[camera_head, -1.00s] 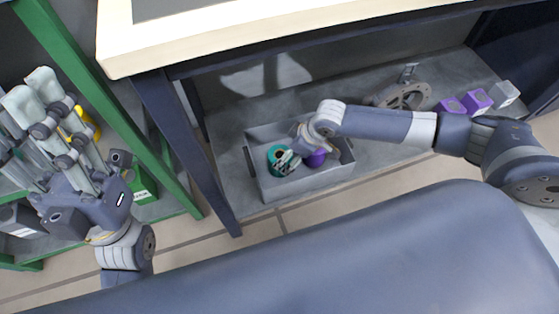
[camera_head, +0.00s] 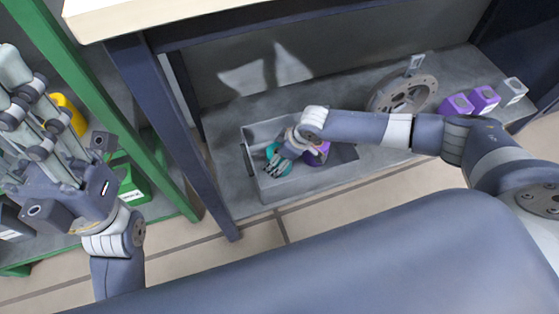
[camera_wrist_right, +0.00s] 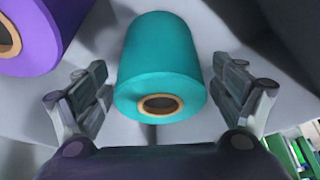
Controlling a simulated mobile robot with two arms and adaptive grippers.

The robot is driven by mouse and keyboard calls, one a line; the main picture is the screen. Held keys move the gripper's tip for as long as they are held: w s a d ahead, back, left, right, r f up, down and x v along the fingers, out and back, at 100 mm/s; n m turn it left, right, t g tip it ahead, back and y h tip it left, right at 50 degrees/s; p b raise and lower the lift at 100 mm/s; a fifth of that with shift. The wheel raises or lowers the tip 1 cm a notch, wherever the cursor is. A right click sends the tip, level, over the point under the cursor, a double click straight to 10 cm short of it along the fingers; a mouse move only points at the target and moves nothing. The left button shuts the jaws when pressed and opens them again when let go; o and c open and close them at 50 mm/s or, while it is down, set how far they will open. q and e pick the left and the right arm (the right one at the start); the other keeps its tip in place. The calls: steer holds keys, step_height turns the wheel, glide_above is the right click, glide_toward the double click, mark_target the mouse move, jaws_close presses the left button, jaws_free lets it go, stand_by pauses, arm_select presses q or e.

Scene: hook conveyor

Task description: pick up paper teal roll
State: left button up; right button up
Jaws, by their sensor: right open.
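The teal paper roll (camera_head: 272,151) is in the grey bin under the table, partly hidden by my right gripper (camera_head: 279,165). In the right wrist view the teal roll (camera_wrist_right: 160,65) lies between the two open fingers of my right gripper (camera_wrist_right: 160,103), its cored end toward the camera. A gap shows on both sides of the roll. A purple roll (camera_wrist_right: 38,35) lies at the left of that view and also shows in the bin in the head view (camera_head: 318,153). My left gripper (camera_head: 25,85) is raised at the left, with its finger opening unclear.
The grey bin (camera_head: 310,185) has low walls around the rolls. A round grey wheel (camera_head: 403,95) and purple boxes (camera_head: 484,99) stand to its right on the shelf. A table leg (camera_head: 170,130) and a green rack (camera_head: 95,95) stand to the left.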

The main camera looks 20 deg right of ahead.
steer(key=shift+c, duration=0.6)
steer(key=c, duration=1.3)
steer(key=shift+o, duration=0.2)
